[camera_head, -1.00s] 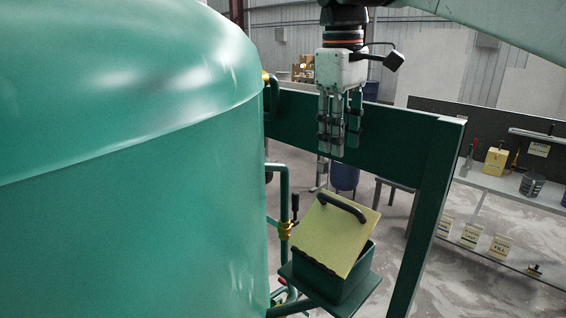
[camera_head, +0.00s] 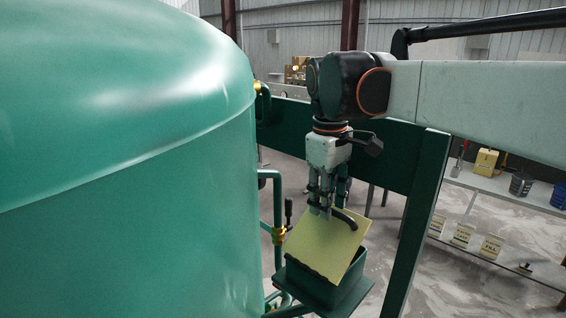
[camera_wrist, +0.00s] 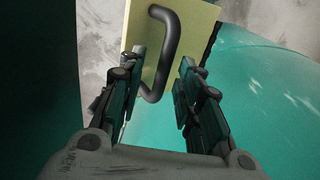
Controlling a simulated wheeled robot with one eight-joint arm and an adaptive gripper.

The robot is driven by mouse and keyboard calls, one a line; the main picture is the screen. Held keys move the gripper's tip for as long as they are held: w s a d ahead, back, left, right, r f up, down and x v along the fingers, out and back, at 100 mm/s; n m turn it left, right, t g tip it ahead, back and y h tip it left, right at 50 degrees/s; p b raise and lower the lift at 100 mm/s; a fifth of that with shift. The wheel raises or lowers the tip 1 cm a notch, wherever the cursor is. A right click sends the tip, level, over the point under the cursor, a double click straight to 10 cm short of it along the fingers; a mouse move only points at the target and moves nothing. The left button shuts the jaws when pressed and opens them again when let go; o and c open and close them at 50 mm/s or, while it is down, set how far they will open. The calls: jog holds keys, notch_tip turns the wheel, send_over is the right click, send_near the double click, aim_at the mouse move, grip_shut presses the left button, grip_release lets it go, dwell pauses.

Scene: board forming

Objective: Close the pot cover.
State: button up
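The pot cover (camera_head: 322,245) is a yellow square plate with a black bar handle (camera_head: 345,218). It stands tilted open over the green box-shaped pot (camera_head: 345,289). My gripper (camera_head: 320,211) points down at the cover's upper edge, beside the handle. In the wrist view my gripper (camera_wrist: 162,62) has its two sides apart, with the black handle (camera_wrist: 168,50) showing between them. The yellow cover (camera_wrist: 196,20) lies beyond the fingers there. Whether a finger touches the cover or handle cannot be told. The pot's inside is mostly hidden by the cover.
A large green tank (camera_head: 130,190) fills the left side, close to the pot. A green frame post (camera_head: 416,220) stands to the right. Shelves (camera_head: 500,190) stand at the far right.

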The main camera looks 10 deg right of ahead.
jog(key=shift+s+a, duration=0.15)
jog(key=shift+s, duration=0.25)
jog(key=shift+c, duration=0.2)
grip_shut()
jog(key=shift+w+d+f+b, duration=0.45)
jog(key=shift+w+d+f, duration=0.05)
jog(key=shift+d+f, duration=0.05)
jog(key=shift+w+d, duration=0.2)
jog(key=shift+w, duration=0.05)
jog(key=shift+c, duration=0.5)
grip_release()
jog(key=shift+o, duration=0.7)
jog(key=shift+s+d, duration=0.2)
jog(key=shift+w+a, duration=0.1)
jog(key=shift+w, duration=0.05)
jog(key=shift+r, duration=0.15)
